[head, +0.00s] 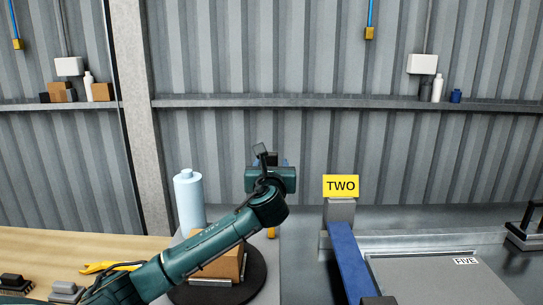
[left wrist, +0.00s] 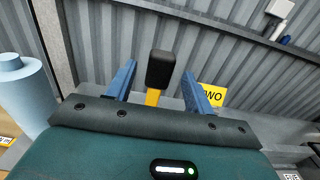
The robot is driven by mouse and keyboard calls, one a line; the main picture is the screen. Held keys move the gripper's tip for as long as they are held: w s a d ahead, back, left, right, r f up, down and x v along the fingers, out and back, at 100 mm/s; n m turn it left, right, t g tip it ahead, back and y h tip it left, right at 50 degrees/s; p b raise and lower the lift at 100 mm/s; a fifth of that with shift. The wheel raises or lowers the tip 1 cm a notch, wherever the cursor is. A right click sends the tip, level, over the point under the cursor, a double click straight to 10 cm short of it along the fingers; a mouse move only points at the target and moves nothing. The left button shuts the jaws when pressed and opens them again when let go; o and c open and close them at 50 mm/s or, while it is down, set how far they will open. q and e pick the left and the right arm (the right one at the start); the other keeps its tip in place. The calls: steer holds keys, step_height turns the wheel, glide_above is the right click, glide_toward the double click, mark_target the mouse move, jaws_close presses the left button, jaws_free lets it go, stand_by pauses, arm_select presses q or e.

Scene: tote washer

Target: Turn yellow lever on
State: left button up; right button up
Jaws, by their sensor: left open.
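The yellow lever (left wrist: 152,97) with its black grip (left wrist: 161,69) stands between the two blue fingers of my left gripper (left wrist: 157,74) in the left wrist view. The fingers are apart, with a gap on each side of the grip, and I see no contact. In the head view my left gripper (head: 272,160) is left of the yellow TWO sign and hides most of the lever. A small yellow-orange piece (head: 272,232) shows below it, perhaps part of the lever. My right gripper is not in view.
A light blue bottle (head: 190,203) stands left of my left arm. A cardboard box (head: 228,264) on a black disc is partly behind the arm. The TWO sign (head: 341,186) tops a grey post with a blue rail. A grey FIVE panel (head: 430,278) lies at right.

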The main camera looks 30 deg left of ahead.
arm_select(q)
steer(key=x, duration=0.5)
steer(key=shift+w+a+p, duration=0.15)
steer(key=shift+w+p, duration=0.15)
steer(key=shift+w, duration=0.1)
jaws_close()
